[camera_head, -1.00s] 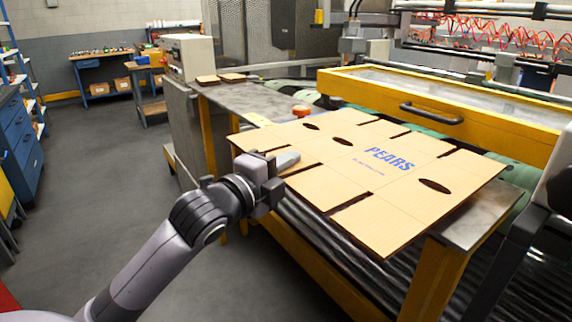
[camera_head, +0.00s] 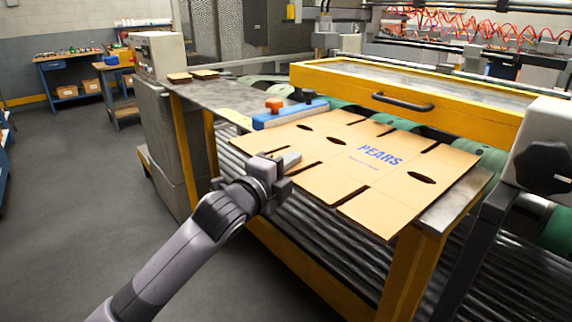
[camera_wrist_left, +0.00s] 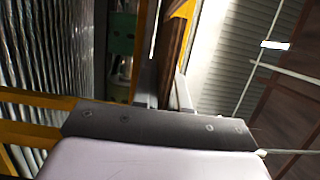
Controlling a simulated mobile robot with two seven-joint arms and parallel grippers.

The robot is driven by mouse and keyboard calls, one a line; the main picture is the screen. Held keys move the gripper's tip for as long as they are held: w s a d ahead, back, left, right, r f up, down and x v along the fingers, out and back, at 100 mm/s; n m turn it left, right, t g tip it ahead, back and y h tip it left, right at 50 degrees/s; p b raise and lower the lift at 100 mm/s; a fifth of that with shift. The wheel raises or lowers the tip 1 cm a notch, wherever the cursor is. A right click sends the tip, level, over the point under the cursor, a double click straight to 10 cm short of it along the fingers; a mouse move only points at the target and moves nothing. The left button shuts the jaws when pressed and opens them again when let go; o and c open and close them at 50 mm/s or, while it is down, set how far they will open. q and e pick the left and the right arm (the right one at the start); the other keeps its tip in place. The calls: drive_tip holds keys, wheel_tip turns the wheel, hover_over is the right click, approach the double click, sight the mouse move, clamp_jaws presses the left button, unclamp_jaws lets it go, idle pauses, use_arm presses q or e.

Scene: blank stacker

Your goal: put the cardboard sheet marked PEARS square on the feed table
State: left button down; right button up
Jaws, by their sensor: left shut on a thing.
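The cardboard sheet marked PEARS (camera_head: 400,185) is a flat tan blank with slots, oval holes and blue print. It lies level over the feed table (camera_head: 455,210), with bare metal showing past its right end. I cannot tell if it rests fully on the table. My left gripper (camera_head: 289,160) is shut on the sheet's near left edge. In the left wrist view the gripper's fingers (camera_wrist_left: 163,95) show beside a brown strip, seemingly the sheet's edge. My right gripper is out of view.
A yellow-framed cover with a black handle (camera_head: 402,102) stands behind the sheet. A grey side block with a black knob (camera_head: 543,168) stands at right. Rollers (camera_head: 330,220) lie below the near edge. Small cardboard pieces (camera_head: 191,76) lie on the metal table at back left.

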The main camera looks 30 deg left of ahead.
use_arm(q)
drive_tip(key=shift+f, duration=0.1)
drive_tip(key=shift+f, duration=0.15)
drive_tip(key=shift+c, duration=1.4)
unclamp_jaws()
drive_tip(key=shift+f, duration=0.1)
drive_tip(key=shift+s, duration=0.1)
drive_tip(key=s+a, duration=0.4)
drive_tip(key=s, duration=0.6)
drive_tip(key=shift+p, duration=0.4)
drive_tip(key=shift+a, duration=0.1)
idle(0.3)
